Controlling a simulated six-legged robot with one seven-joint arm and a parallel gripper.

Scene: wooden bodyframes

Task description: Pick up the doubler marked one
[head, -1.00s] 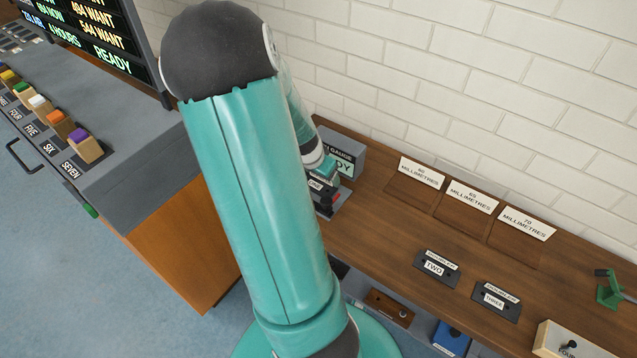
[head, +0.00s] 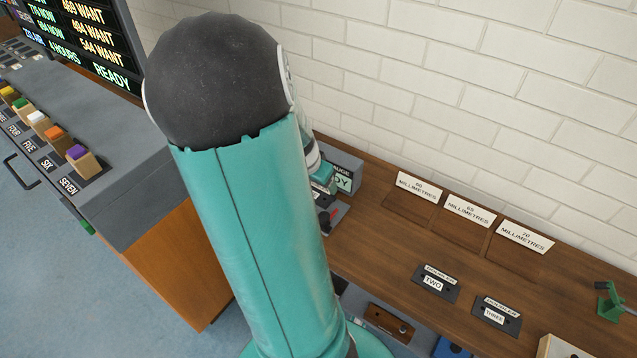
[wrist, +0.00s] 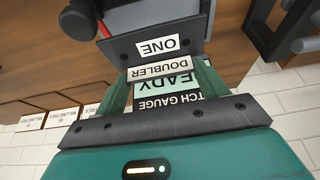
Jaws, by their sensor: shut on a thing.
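The doubler marked one is a dark plate with white ONE and DOUBLER labels, and it shows upside down in the wrist view (wrist: 188,45). My gripper (wrist: 160,72) is shut on it, with a green finger at each side. In the head view my gripper (head: 322,178) is at the pitch gauge, partly hidden behind my arm. The gauge (head: 346,168) is a grey box with a lit READY screen. The screen also shows beyond the doubler in the wrist view (wrist: 165,90). I cannot tell whether the doubler touches the gauge.
Doubler two (head: 435,283) and doubler three (head: 496,315) lie on the wooden bench (head: 385,250). Millimetre-marked recesses (head: 408,203) line the wall. A green fixture (head: 611,303) stands at right. A grey console (head: 120,190) with coloured blocks is at left.

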